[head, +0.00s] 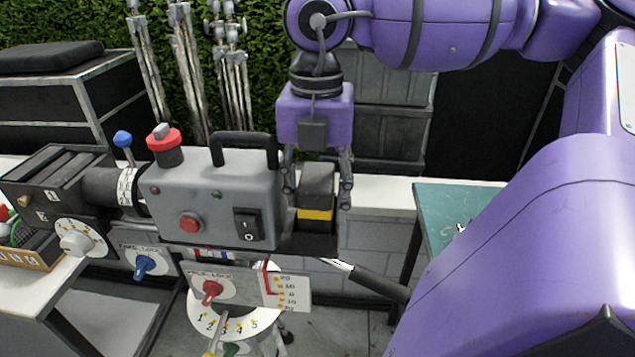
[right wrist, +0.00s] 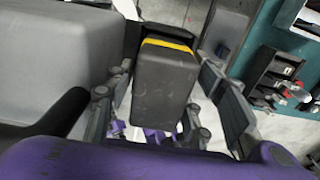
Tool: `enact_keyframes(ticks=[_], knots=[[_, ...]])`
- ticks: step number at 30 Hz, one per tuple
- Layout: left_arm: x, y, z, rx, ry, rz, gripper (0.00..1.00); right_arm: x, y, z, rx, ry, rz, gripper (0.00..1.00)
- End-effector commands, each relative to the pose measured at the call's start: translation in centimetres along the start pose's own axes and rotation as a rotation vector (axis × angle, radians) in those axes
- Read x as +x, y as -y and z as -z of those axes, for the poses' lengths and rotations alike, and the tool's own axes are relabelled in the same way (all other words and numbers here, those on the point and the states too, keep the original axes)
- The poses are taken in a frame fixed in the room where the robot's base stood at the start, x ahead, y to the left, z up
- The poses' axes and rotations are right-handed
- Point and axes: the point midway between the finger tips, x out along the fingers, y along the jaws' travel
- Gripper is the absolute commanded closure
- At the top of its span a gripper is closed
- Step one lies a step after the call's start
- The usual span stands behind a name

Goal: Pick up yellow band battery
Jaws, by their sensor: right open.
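The yellow band battery (head: 316,190) is a dark grey block with a yellow stripe near its lower end. It stands upright at the right end of the grey camera body (head: 215,195). My right gripper (head: 318,200) points down over it, open, with one finger on each side of the battery. In the right wrist view the battery (right wrist: 165,80) lies between the spread fingers of the gripper (right wrist: 165,125). I cannot tell whether the fingers touch it. My left gripper is not in view.
The camera has a top handle (head: 245,140), a red knob (head: 164,145) and a power switch (head: 248,223). A tripod head with lock levers (head: 212,290) is below. A teal-topped table (head: 440,200) stands to the right. A black case (head: 50,65) is at the far left.

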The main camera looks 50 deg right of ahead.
Motion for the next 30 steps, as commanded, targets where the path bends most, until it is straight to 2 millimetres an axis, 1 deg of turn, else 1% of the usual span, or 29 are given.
enact_keyframes(ticks=[5, 16, 25, 30], knots=[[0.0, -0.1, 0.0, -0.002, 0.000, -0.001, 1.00, 0.0, 0.0, 0.0, 0.000, 0.000, 0.000, 0.52], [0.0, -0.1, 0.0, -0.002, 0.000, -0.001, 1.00, 0.0, 0.0, 0.0, 0.000, 0.000, 0.000, 1.00], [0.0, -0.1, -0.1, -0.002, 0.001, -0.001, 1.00, -0.2, 0.0, -0.1, 0.001, 0.002, -0.001, 1.00], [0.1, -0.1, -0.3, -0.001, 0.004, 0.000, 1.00, -1.2, -0.1, -0.1, 0.002, 0.003, -0.001, 1.00]])
